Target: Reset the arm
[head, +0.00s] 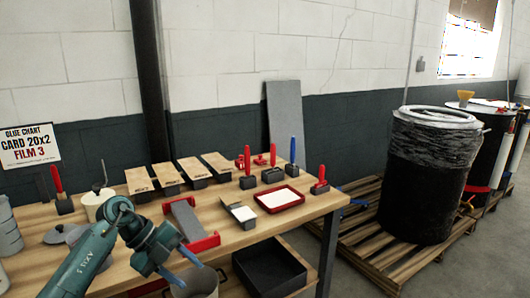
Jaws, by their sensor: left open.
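My left arm comes in from the lower left, teal in colour. Its gripper (181,267) is open, with two bluish fingers apart and nothing seen between them. It hangs over the front of the wooden table (105,277), above and beside a grey round container (203,284) at the bottom edge. A grey and red holder (187,222) stands just behind the gripper. My right gripper is not in view.
Several wooden-topped boxes (168,178) line the table's back. A red-rimmed white tray (278,198) and red and blue handled tools (293,152) sit at right. A black bin (268,268) is low in front. A wrapped drum (430,180) stands on a pallet (352,245).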

